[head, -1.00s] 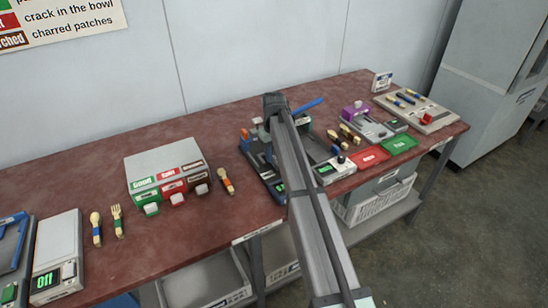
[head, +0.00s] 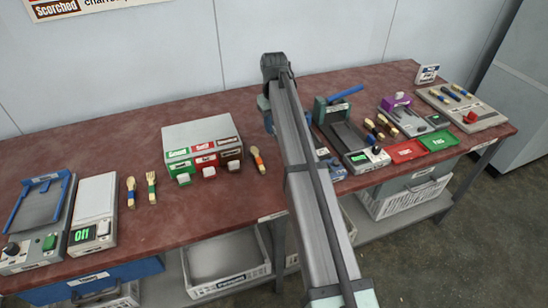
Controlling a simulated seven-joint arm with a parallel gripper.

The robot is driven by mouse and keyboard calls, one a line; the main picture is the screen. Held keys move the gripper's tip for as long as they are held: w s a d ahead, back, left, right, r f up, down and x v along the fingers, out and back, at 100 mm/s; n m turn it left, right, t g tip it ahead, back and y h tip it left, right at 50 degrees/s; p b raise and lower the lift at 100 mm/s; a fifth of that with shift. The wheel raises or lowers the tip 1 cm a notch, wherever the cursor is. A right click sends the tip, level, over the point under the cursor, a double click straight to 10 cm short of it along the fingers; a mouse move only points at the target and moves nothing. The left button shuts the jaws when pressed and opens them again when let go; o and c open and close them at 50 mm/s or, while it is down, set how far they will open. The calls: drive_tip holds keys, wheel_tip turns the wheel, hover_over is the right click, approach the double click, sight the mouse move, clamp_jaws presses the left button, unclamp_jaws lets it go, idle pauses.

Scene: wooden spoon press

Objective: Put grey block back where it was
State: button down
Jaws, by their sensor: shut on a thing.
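My arm crosses the middle of the head view and hides part of the bench. My gripper cannot be made out behind it. I cannot make out a separate grey block. A press-like device (head: 350,138) with a grey bed, a blue lever (head: 345,94) and a lit green display stands just right of my arm.
Wooden cutlery lies about. Red (head: 405,151) and green (head: 438,140) mats lie right.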

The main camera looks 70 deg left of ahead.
drive_tip(key=shift+s+d+f+m, duration=0.2)
drive_tip(key=shift+s+d+m, duration=0.1)
drive_tip(key=shift+s+d, duration=0.35)
drive_tip(key=shift+a+f+m, duration=0.2)
drive_tip(key=shift+m, duration=0.2)
drive_tip(key=shift+f, duration=4.85)
drive_tip(key=shift+f, duration=0.15)
drive_tip(key=c, duration=0.8)
unclamp_jaws()
wheel_tip(320, 180, up, 12)
drive_tip(key=shift+r, duration=0.2)
